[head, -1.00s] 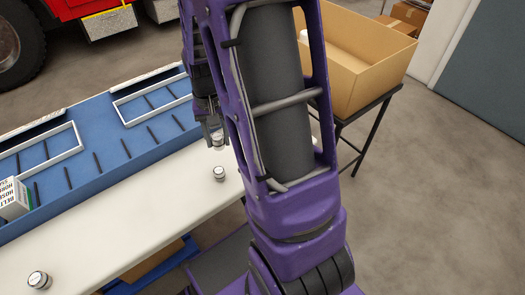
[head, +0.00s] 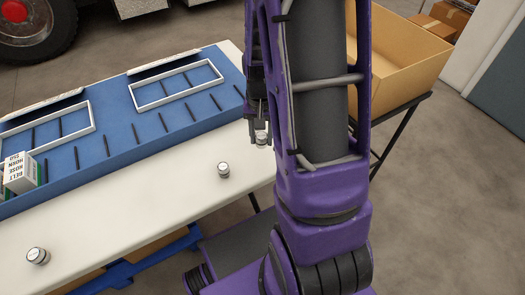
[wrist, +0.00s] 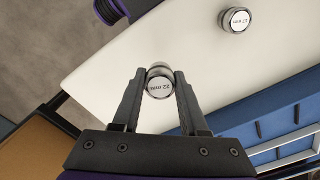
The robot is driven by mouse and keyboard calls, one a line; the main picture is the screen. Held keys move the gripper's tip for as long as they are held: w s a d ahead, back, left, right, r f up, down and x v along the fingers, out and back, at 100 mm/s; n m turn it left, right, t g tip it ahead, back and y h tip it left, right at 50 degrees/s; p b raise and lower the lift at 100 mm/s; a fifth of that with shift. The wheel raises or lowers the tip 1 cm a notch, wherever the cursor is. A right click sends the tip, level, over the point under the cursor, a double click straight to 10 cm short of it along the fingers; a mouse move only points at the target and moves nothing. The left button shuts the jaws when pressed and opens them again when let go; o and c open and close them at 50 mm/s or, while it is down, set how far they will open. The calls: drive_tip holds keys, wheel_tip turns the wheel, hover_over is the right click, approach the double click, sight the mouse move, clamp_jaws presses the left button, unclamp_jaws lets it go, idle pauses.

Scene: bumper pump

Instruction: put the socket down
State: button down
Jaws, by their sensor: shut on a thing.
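The held socket also shows in the head view (head: 262,139), low between the fingertips and partly hidden beside my arm. It is near the right end of the white table (head: 150,215). I cannot tell whether it touches the tabletop. A second socket (head: 223,170) stands on the table to the left of my gripper; it also shows at the top right of the wrist view (wrist: 236,19).
A third socket (head: 38,256) stands at the table's front left. A blue panel (head: 125,135) with white frames and dark dividers runs along the back, with a small box (head: 18,173) at its left. A cardboard bin (head: 405,60) on a stand is at the right. White tabletop around the sockets is clear.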

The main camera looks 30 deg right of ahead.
sight(262, 157)
drive_tip(key=shift+f+b, duration=0.45)
drive_tip(key=shift+f, duration=2.25)
drive_tip(key=shift+f, duration=0.25)
drive_tip(key=shift+c, duration=2.2)
unclamp_jaws()
drive_tip(key=shift+r, duration=0.1)
drive_tip(key=shift+r, duration=0.1)
wheel_tip(262, 157, up, 12)
drive_tip(key=shift+r+p, duration=0.1)
drive_tip(key=shift+p, duration=1.15)
